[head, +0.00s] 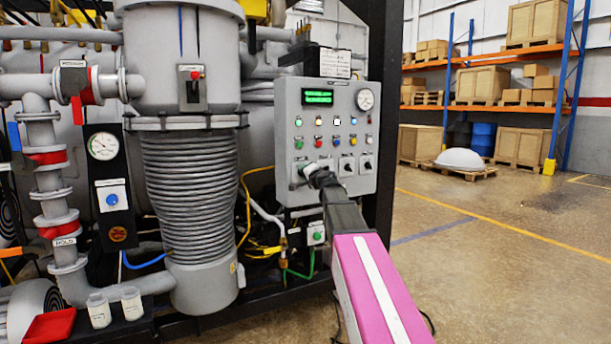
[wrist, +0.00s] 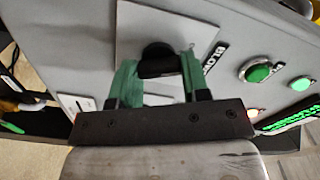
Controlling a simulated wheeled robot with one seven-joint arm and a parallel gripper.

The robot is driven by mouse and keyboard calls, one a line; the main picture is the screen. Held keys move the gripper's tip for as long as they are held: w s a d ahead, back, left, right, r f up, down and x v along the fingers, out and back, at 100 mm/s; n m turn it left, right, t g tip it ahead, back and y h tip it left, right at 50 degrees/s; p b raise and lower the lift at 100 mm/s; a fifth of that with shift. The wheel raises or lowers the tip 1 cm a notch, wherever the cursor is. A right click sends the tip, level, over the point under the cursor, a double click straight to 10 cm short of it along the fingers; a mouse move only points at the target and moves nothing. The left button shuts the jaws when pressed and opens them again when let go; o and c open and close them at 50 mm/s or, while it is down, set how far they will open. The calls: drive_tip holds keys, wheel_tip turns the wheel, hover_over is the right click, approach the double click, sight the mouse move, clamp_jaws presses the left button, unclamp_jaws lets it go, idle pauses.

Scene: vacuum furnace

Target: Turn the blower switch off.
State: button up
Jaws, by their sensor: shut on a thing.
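The grey control panel (head: 377,83) faces me in the head view, with a green display, a gauge and rows of buttons. The blower switch (wrist: 158,54) is a black knob on a pale square plate in the wrist view. A partly hidden label starting "BLO" (wrist: 211,62) sits beside it. My gripper (wrist: 158,68) has its two green fingers on either side of the knob, shut on it. In the head view my gripper (head: 308,172) is at the panel's lower left and mostly hides the knob. I cannot tell which setting it points to.
Two more black knobs, one (head: 347,166) and another (head: 367,163), sit just right of my gripper on the panel. A green button (wrist: 259,73) is close by in the wrist view. Pipes and the coiled vessel (head: 193,190) stand left.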

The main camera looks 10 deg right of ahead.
drive_tip(key=shift+n, duration=0.5)
drive_tip(key=o, duration=0.9)
drive_tip(key=shift+s, duration=0.1)
drive_tip(key=v, duration=1)
drive_tip(key=shift+s+d, duration=0.1)
drive_tip(key=shift+s, duration=0.25)
